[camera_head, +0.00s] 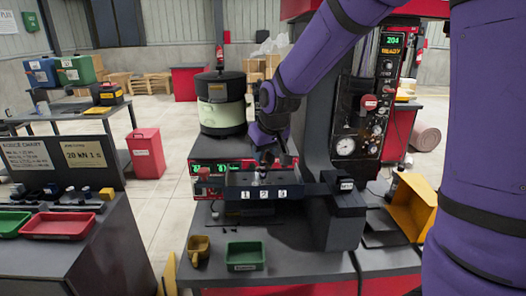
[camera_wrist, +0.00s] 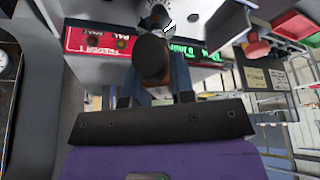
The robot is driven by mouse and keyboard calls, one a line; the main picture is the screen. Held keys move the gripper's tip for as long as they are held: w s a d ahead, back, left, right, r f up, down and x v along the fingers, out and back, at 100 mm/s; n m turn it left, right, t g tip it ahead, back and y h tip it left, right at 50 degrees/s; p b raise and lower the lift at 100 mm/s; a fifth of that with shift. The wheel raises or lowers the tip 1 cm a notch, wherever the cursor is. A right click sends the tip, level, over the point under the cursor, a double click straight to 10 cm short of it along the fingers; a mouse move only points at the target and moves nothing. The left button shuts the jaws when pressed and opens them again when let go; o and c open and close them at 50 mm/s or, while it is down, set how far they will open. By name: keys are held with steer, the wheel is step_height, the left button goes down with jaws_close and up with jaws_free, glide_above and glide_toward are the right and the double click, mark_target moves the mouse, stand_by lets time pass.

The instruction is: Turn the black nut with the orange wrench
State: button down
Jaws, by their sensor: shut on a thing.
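My gripper (camera_head: 267,158) is above the dark block labelled 1, 2, 3 (camera_head: 290,190) on the workbench. In the wrist view my gripper (camera_wrist: 155,82) is shut on a dark, brownish, rounded object (camera_wrist: 153,58), which sticks out beyond the fingers. I cannot tell from this view whether it is the orange wrench. A small dark shape with a light-coloured tip (camera_wrist: 157,20) lies beyond it. I cannot make out the black nut in either view.
A bowl feeder (camera_head: 222,112) stands behind the block, with a red panel with green displays (camera_head: 205,178) below it. A green tray (camera_head: 245,256) and a yellow container (camera_head: 198,248) are at the front. A dark column with a gauge panel (camera_head: 368,110) rises at the right.

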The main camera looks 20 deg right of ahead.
stand_by(0.4)
steer(key=shift+m+h, duration=0.5)
steer(key=shift+m, duration=0.7)
steer(key=shift+m+h, duration=0.3)
steer(key=shift+m, duration=0.8)
steer(key=shift+m+h, duration=0.6)
steer(key=shift+m, duration=0.6)
steer(key=shift+r, duration=0.1)
